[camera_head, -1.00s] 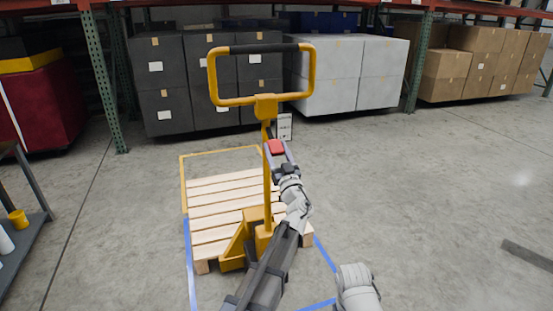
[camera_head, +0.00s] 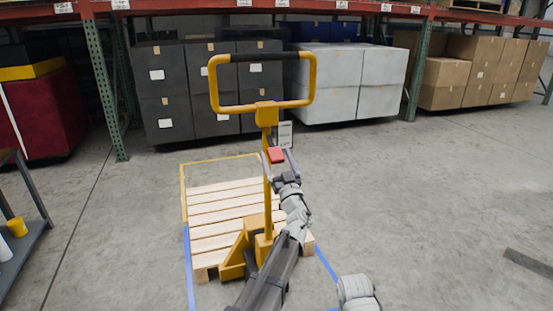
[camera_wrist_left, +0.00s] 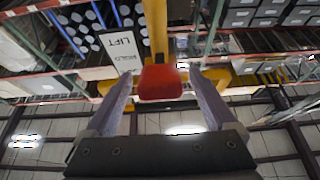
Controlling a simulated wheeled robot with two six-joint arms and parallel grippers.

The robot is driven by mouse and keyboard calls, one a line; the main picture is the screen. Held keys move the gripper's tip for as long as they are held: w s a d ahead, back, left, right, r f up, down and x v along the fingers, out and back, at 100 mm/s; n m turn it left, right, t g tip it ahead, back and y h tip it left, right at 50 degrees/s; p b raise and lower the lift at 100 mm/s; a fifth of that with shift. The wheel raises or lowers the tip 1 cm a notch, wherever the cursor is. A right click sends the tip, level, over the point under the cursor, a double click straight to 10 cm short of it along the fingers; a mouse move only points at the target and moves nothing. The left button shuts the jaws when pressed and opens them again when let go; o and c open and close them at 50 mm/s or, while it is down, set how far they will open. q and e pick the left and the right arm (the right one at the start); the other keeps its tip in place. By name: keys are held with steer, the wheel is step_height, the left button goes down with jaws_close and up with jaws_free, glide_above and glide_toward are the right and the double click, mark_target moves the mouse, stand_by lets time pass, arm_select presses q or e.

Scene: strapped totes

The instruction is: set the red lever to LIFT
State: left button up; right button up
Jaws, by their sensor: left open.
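The red lever (camera_head: 276,155) is on the yellow post of the pallet jack (camera_head: 267,185), below its loop handle (camera_head: 262,82). In the left wrist view the red lever knob (camera_wrist_left: 163,82) sits between the two fingertips. A placard (camera_wrist_left: 121,50) beside it there reads LIFT; its other line is hard to read. My left gripper (camera_head: 281,160) is open at the lever, one finger on each side, with gaps visible in the left wrist view (camera_wrist_left: 163,88). The lever's exact setting cannot be told. My right gripper is not in view.
A wooden pallet (camera_head: 215,215) lies around the jack's base, inside taped floor lines. Dark totes (camera_head: 160,95), white totes (camera_head: 330,85) and cardboard boxes (camera_head: 445,72) stand under the rack behind. The floor at right is mostly clear.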

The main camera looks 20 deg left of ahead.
arm_select(q)
steer(key=b+v, duration=0.3)
steer(key=v, duration=0.4)
steer(key=shift+s+f, duration=0.1)
steer(key=shift+f, duration=0.05)
steer(key=shift+s+d, duration=0.2)
steer(key=shift+s, duration=0.05)
steer(key=shift+f, duration=0.1)
